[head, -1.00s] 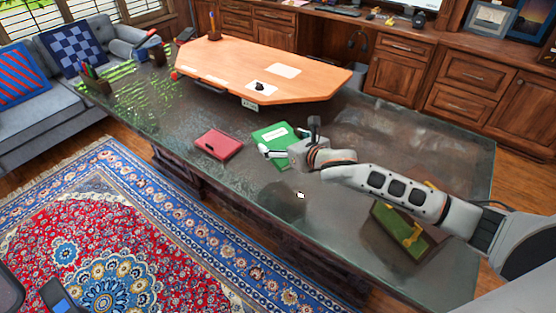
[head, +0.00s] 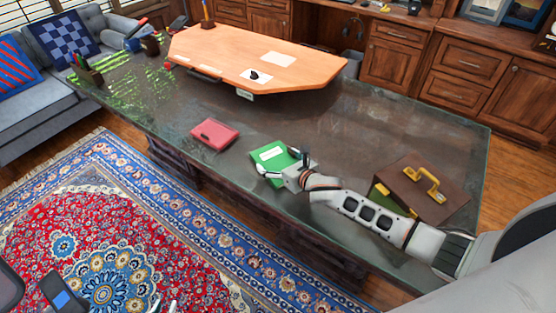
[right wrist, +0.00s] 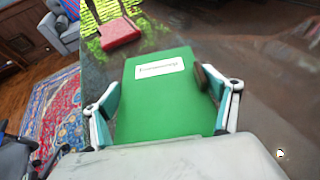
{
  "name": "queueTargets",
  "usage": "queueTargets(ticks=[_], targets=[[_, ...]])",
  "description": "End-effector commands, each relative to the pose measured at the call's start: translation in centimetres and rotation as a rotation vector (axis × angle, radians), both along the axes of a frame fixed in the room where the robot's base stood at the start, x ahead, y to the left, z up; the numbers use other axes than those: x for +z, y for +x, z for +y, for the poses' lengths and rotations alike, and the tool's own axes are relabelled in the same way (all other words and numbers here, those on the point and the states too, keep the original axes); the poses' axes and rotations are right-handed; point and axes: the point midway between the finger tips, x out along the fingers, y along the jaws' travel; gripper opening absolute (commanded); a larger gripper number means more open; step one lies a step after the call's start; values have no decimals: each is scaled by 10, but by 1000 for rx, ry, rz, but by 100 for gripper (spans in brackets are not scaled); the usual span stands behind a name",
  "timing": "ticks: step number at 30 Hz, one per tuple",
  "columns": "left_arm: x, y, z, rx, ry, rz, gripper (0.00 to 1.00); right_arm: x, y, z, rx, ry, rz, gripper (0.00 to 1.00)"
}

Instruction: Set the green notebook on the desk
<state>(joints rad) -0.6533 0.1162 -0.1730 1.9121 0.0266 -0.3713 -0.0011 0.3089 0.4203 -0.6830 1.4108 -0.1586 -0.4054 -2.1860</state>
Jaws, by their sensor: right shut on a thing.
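The green notebook (head: 284,162) with a white label is at the middle front part of the dark desk (head: 330,125). My right gripper (head: 283,169) is shut on it, with fingers at two opposite sides. In the right wrist view the notebook (right wrist: 160,112) fills the space between the fingers of the right gripper (right wrist: 164,98). I cannot tell whether its underside touches the desk or is slightly above it. White tips that look like my left gripper (head: 164,305) barely show at the bottom edge of the head view; their opening is unclear.
A red book (head: 214,134) lies on the desk left of the notebook. A brown briefcase (head: 440,200) with a yellow handle stands right, behind my right arm. A raised wooden desktop (head: 250,60) covers the back. Bare desk surface lies between these.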

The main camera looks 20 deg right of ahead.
Motion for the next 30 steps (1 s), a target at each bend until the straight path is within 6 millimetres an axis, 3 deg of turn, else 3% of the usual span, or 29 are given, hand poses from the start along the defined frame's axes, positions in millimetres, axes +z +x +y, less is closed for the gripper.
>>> queueTargets(ticks=[8,9,10,22,30], targets=[[-4,-2,-1,4,-3,6,21,-1,1,0,0,1,-3,55],[-4,-2,-1,3,-4,5,21,-2,1,0,0,0,-1,92],[-3,-2,-1,3,-3,6,21,-2,0,0,0,0,-1,99],[-1,-3,4,-9,11,4,21,2,-1,-1,-1,0,0,100],[-3,0,3,-7,8,-1,21,14,-32,-10,1,-2,0,100]])
